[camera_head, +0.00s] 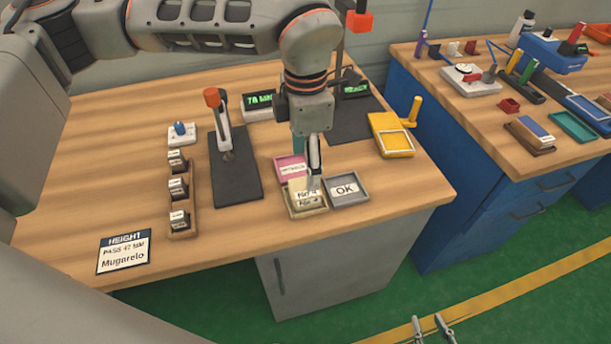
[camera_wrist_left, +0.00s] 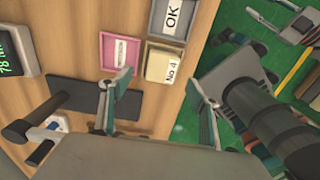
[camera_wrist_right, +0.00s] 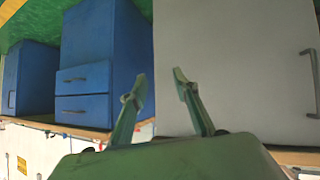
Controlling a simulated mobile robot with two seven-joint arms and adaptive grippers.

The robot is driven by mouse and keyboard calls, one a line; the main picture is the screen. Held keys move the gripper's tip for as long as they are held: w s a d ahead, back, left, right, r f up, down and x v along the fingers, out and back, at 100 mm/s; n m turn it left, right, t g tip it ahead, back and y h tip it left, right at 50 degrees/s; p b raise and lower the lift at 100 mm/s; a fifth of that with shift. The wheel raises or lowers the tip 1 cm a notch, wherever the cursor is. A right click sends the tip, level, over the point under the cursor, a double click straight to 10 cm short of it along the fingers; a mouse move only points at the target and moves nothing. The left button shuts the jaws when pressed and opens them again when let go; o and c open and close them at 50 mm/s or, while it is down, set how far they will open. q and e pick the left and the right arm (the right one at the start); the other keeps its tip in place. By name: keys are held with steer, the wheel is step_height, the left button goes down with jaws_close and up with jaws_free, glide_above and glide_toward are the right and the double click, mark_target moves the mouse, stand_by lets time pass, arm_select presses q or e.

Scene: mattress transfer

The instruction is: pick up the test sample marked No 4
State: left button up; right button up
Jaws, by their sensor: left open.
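The cream sample marked No 4 (camera_head: 306,192) lies in a small shallow tray near the front edge of the wooden bench. In the left wrist view the cream block (camera_wrist_left: 163,64) shows its No 4 label on the side nearer my fingers. My left gripper (camera_head: 314,172) points down just above the sample and hides part of it. In the left wrist view its fingers (camera_wrist_left: 160,84) are spread and empty, apart from the block. My right gripper (camera_head: 430,322) is open and empty, low in front of the bench; it also shows in the right wrist view (camera_wrist_right: 160,84).
The grey OK tray (camera_head: 347,203) sits right of the sample, and a pink tray (camera_head: 291,160) behind it. A lever stand (camera_head: 235,180) on a black base and a wooden rack (camera_head: 193,208) with labelled pieces stand left. A yellow device (camera_head: 380,122) is at right.

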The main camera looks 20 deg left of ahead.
mark_target(305, 187)
arm_select(q)
steer(key=shift+f, duration=0.35)
steer(key=shift+s+f, duration=0.25)
steer(key=shift+f, duration=0.8)
step_height(305, 187, down, 4)
steer(key=shift+s+f+b, duration=0.1)
steer(key=shift+b, duration=0.2)
steer(key=shift+f, duration=0.3)
steer(key=c, duration=1)
steer(key=shift+c, duration=0.8)
arm_select(e)
steer(key=shift+s+d+f, duration=0.1)
steer(key=shift+s+f, duration=0.3)
steer(key=shift+s, duration=0.05)
